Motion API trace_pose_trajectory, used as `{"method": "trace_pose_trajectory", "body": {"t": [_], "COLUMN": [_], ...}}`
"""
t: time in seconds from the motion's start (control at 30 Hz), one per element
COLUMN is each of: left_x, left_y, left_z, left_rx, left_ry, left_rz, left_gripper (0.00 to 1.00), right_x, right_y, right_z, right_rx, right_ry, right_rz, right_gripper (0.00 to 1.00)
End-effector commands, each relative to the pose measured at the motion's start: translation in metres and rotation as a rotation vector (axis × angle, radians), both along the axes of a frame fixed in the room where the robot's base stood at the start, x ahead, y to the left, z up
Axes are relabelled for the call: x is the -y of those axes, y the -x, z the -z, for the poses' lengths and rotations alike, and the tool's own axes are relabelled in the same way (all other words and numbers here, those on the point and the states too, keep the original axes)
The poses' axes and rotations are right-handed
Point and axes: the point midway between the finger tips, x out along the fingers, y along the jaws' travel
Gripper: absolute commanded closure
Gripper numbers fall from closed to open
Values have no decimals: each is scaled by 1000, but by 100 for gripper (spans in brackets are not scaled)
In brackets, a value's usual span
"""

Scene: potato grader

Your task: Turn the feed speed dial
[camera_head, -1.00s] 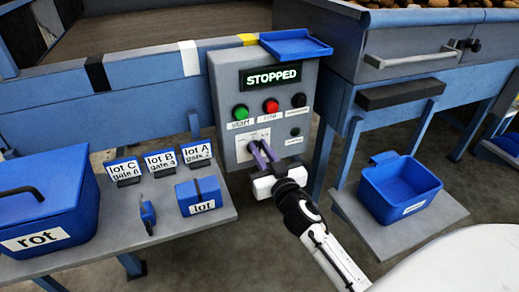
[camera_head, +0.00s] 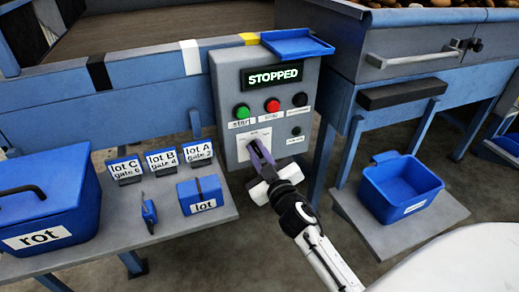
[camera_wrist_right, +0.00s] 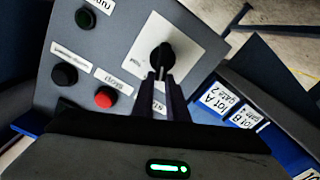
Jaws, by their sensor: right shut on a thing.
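The feed speed dial is a black knob (camera_wrist_right: 162,58) on a white square plate (camera_wrist_right: 187,42) in the right wrist view. In the head view the plate (camera_head: 243,144) is on the lower left of the grey control box (camera_head: 228,100), and the knob is mostly hidden by my fingers. My right gripper (camera_head: 256,148) comes in from the lower right, with its dark fingers (camera_wrist_right: 159,82) shut on the dial. The gripper looks rolled to one side. My left gripper is not in view.
The box has a display (camera_head: 271,76) reading STOPPED, a green button (camera_head: 242,111), a red button (camera_head: 272,105) and a black button (camera_head: 300,99) above the dial. A shelf with lot signs (camera_head: 161,160) and a rot bin (camera_head: 60,200) stands left; a blue tub (camera_head: 402,188) stands right.

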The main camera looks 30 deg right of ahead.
Motion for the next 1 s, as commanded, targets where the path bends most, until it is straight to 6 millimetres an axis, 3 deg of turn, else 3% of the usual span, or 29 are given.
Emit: {"method": "trace_pose_trajectory", "body": {"t": [0.5,1.0], "left_x": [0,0], "left_y": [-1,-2], "left_z": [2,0], "left_rx": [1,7], "left_ry": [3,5], "left_rz": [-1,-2], "left_gripper": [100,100], "right_x": [-8,-9], "right_y": [-2,-2], "right_z": [6,8], "right_rx": [-84,-104], "right_ry": [351,431], "right_rz": [0,0], "right_gripper": [100,100]}}
